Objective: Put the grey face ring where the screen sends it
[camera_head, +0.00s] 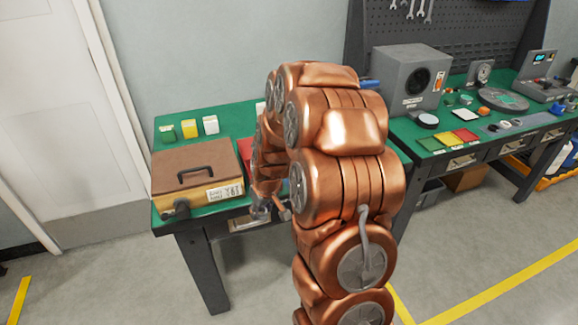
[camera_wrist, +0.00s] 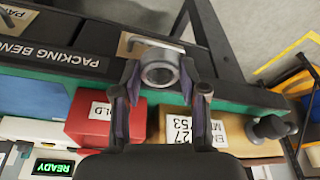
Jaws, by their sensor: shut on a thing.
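My gripper (camera_wrist: 160,72) is shut on the grey face ring (camera_wrist: 160,76), which sits between the fingertips in the wrist view. The ring appears over the front edge of the packing bench; its height cannot be told. In the head view my gripper (camera_head: 268,208) is small and low at the bench's front edge, partly hidden by my arm. A red box (camera_wrist: 87,122) with a partly covered label ending in "OLD" lies beside the left finger in the wrist view. A small screen (camera_wrist: 52,167) reads "READY" in green.
A brown lidded case (camera_head: 190,165) with a black handle stands at the bench's left. Several small coloured boxes (camera_head: 189,128) stand behind it. A blue surface (camera_wrist: 30,97) lies left of the red box. A second bench at right holds a grey speaker-like unit (camera_head: 410,80).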

